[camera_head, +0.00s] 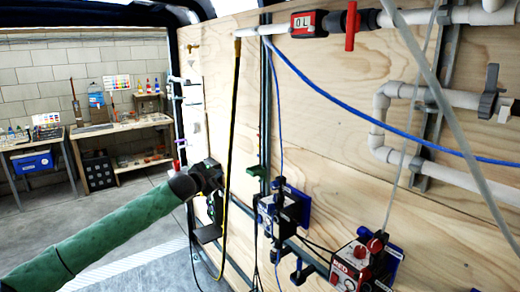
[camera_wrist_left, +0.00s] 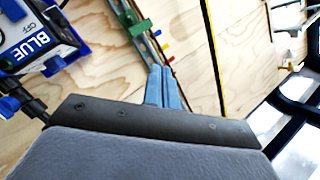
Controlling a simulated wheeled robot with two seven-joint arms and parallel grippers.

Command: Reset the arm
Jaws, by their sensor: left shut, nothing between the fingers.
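My left arm, in a green sleeve, reaches in from the left in the head view and ends at my left gripper (camera_head: 210,176), dark and close to the plywood wall. In the left wrist view the two blue-grey fingers of my left gripper (camera_wrist_left: 163,86) are pressed together with nothing between them. They point toward the wall, near a metal rail with a green part (camera_wrist_left: 140,27). In the head view the fingertips are too small and dark to make out. My right gripper shows in neither view.
The plywood wall (camera_head: 335,130) carries pipes, hoses, a red valve handle (camera_head: 351,26), a red-labelled unit (camera_head: 352,266) and a blue-backed unit (camera_head: 284,208). A unit labelled BLUE (camera_wrist_left: 35,40) is beside my left gripper. Workbenches (camera_head: 120,128) stand far left, with open floor before them.

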